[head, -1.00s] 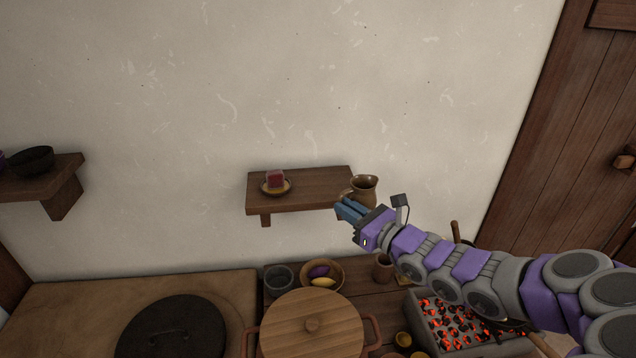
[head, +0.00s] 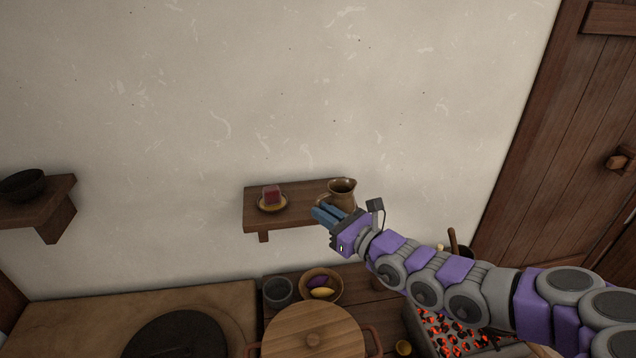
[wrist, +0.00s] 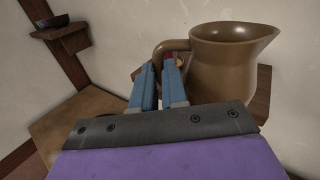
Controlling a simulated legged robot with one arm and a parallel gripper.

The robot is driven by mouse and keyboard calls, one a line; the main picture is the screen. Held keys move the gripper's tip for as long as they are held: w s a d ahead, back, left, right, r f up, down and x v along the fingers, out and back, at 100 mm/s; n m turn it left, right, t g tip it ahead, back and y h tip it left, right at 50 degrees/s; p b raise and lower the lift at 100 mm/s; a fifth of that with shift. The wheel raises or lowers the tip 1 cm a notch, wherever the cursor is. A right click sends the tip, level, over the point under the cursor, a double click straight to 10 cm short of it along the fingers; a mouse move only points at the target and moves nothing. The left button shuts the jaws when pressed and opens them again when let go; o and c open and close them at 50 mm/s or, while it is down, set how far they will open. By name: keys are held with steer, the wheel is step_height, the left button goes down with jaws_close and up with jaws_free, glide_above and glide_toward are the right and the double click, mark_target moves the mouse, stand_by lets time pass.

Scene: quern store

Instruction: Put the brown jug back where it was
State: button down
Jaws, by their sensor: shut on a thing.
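The brown jug (head: 342,191) is in front of the wall at the right end of a small wooden wall shelf (head: 282,215). It looks upright, with its spout to the right in the wrist view (wrist: 226,75). My gripper (head: 323,214) is shut on the jug's handle (wrist: 168,45), at the jug's left side in the wrist view. The blue fingers hide part of the handle, and the gripper hides the jug's base in the head view. I cannot tell whether the base touches the shelf.
A small dish (head: 273,207) with a red block (head: 271,194) stands on the shelf's left part. Below are a lidded pot (head: 312,335), a grey cup (head: 278,291), a bowl (head: 335,278) and a brazier of glowing coals (head: 459,335). Another shelf (head: 50,205) holds a dark bowl (head: 22,185).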

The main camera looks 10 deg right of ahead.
steer(key=w+p, duration=0.1)
steer(key=w, duration=0.3)
steer(key=w+f+p, duration=0.1)
steer(key=w, duration=0.3)
steer(key=w+p, duration=0.2)
steer(key=w, duration=0.2)
steer(key=shift+w+f, duration=0.25)
steer(key=shift+w, duration=0.9)
steer(key=shift+d+f+b, duration=0.1)
steer(key=shift+f+b, duration=0.45)
steer(key=shift+f, duration=1.15)
steer(key=shift+f, duration=0.1)
steer(key=c, duration=1.2)
jaws_free()
steer(key=shift+o, duration=0.2)
